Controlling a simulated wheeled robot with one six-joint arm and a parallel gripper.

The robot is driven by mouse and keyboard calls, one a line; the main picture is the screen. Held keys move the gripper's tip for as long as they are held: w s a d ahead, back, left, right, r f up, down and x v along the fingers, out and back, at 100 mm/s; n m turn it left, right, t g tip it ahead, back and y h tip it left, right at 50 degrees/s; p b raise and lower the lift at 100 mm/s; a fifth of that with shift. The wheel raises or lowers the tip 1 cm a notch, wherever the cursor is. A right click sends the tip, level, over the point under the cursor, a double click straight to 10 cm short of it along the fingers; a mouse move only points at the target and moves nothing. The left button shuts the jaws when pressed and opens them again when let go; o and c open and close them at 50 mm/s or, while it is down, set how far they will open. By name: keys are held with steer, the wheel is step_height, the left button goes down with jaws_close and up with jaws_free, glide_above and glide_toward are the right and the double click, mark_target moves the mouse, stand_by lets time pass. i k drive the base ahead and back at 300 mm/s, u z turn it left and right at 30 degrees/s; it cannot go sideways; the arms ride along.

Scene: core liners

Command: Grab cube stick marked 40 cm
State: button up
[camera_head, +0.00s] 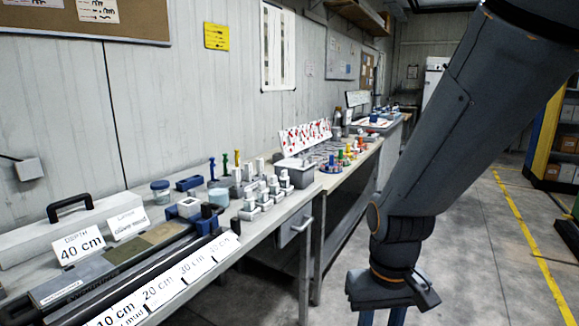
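A white card reading "DEPTH 40 cm" (80,247) stands at the left end of the bench. A row of white labels runs along the bench's front edge: 10 cm, 20 cm (163,289), 30 cm, and a farthest label (222,246) too small to read surely. Several small white and grey block pieces (268,190) stand in a cluster beyond the labels; I cannot make out a 40 cm mark on any of them. My gripper (382,318) hangs over the floor, right of the bench and apart from it. Its two fingers are spread, tips cut off by the frame.
The bench (262,225) runs away along the left wall. The aisle floor (480,250) is clear; shelving (560,130) stands at right.

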mark_target(259, 165)
steer(key=z, duration=0.65)
steer(key=i, duration=1.9)
steer(key=u, duration=0.4)
